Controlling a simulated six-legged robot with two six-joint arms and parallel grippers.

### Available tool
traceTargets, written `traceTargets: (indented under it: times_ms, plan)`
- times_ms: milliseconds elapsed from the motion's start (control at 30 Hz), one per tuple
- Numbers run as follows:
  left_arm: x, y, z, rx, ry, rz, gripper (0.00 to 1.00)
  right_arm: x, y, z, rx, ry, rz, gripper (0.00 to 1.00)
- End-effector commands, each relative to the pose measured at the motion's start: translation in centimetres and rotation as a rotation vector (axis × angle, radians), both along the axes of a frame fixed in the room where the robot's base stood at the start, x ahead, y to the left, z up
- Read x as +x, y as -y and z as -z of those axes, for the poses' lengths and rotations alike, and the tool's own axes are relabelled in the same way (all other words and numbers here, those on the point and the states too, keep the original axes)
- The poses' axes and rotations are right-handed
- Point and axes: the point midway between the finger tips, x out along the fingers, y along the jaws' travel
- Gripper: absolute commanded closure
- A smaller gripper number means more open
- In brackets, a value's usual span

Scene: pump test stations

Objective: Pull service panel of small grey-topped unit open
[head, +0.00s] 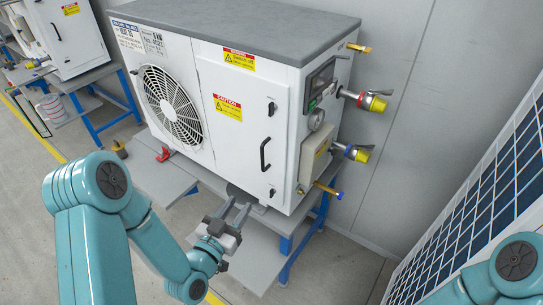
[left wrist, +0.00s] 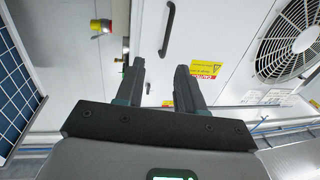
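The small grey-topped unit (head: 180,50) is a white box with a fan grille at its left. Its service panel (head: 232,95) is on the right part of the front, and looks closed, flush with the body. A black handle (head: 265,154) is on the panel; it also shows in the left wrist view (left wrist: 168,28). My left gripper (head: 237,212) is open and empty, below and in front of the panel's lower edge. In the left wrist view its two fingers (left wrist: 162,85) are apart, with the handle beyond them. My right gripper is not in view.
The unit stands on a grey bench with blue legs (head: 290,250). Valves with yellow caps (head: 375,103) stick out from its right side. A blue panelled surface (head: 490,200) stands at the right. Another unit (head: 65,35) is at the upper left.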

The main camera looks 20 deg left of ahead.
Motion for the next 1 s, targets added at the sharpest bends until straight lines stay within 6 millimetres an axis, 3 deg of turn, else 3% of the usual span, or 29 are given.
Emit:
traceTargets:
  times_ms: [33,167,367,400,500,800,1000]
  plan:
    - [-0.1,-0.6,-0.9,0.002,0.000,-0.012,0.62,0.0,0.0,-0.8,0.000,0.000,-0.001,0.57]
    - [0.0,-1.2,-0.8,0.005,0.001,-0.019,0.62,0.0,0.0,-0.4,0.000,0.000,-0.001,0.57]
    - [2.3,-0.9,-0.1,0.006,0.007,-0.017,0.62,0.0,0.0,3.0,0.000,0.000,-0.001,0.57]
    - [3.3,-0.8,-1.1,0.005,0.003,-0.017,0.62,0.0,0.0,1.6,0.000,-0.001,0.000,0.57]
    - [5.7,-0.3,-1.3,0.002,0.000,-0.016,0.62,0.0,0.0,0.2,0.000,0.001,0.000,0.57]
    - [12.6,1.1,-1.2,0.002,-0.001,-0.015,0.62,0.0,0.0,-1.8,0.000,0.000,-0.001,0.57]
    - [15.3,1.7,-1.0,0.001,-0.002,-0.016,0.62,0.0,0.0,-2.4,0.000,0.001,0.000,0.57]
